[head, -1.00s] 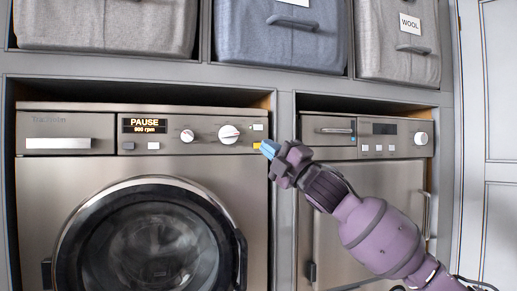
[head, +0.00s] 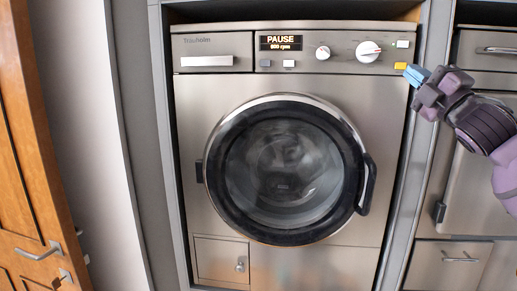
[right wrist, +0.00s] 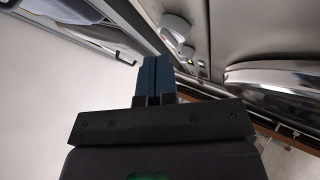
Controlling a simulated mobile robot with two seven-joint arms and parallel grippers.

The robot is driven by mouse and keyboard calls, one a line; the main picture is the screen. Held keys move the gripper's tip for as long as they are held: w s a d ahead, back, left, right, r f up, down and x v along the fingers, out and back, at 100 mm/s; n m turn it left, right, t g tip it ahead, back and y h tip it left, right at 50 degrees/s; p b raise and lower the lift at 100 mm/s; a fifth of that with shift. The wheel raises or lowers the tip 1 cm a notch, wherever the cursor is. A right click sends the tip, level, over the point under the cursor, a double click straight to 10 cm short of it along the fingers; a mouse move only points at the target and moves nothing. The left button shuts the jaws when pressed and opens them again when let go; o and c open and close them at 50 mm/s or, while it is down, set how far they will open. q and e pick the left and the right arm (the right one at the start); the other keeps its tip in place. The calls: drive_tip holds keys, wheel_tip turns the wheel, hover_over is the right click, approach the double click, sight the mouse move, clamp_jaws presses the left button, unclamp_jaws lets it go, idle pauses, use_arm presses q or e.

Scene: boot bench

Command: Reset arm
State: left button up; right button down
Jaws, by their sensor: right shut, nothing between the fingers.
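My right gripper (head: 412,75) is at the upper right of the head view, with its blue fingertips close to the yellow button (head: 400,66) on the washing machine (head: 210,130). I cannot tell whether they touch it. In the right wrist view the blue fingers (right wrist: 156,78) are together with nothing between them. The washer's display (head: 281,42) reads "PAUSE" and "800 rpm". Its round glass door (head: 285,170) is shut, and the drum behind it looks dim. My left gripper is not in view.
A second appliance (head: 480,195) stands at the right behind my arm. A grey cabinet frame (head: 165,150) surrounds the washer. A wooden door (head: 22,170) with a metal handle is at the far left. The space before the washer door looks clear.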

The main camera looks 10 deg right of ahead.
wheel_tip(320, 180, down, 40)
drive_tip(key=s+a+r+m+g+h, duration=0.15)
drive_tip(key=m+g+h, duration=0.4)
drive_tip(key=m, duration=0.55)
drive_tip(key=s+a+f+m+g+h, duration=0.1)
drive_tip(key=s+a+f+m, duration=0.1)
drive_tip(key=s+f, duration=0.6)
drive_tip(key=s+a+f+m+g+h, duration=0.1)
drive_tip(key=s+a+f+m+g, duration=0.1)
drive_tip(key=s+f+m, duration=0.3)
drive_tip(key=s+a+f+m+g+h, duration=0.1)
drive_tip(key=s+a+f+m, duration=0.3)
drive_tip(key=s+f, duration=0.9)
wheel_tip(320, 180, down, 4)
drive_tip(key=shift+r+g, duration=0.25)
drive_tip(key=shift+g, duration=0.5)
drive_tip(key=shift+a, duration=0.1)
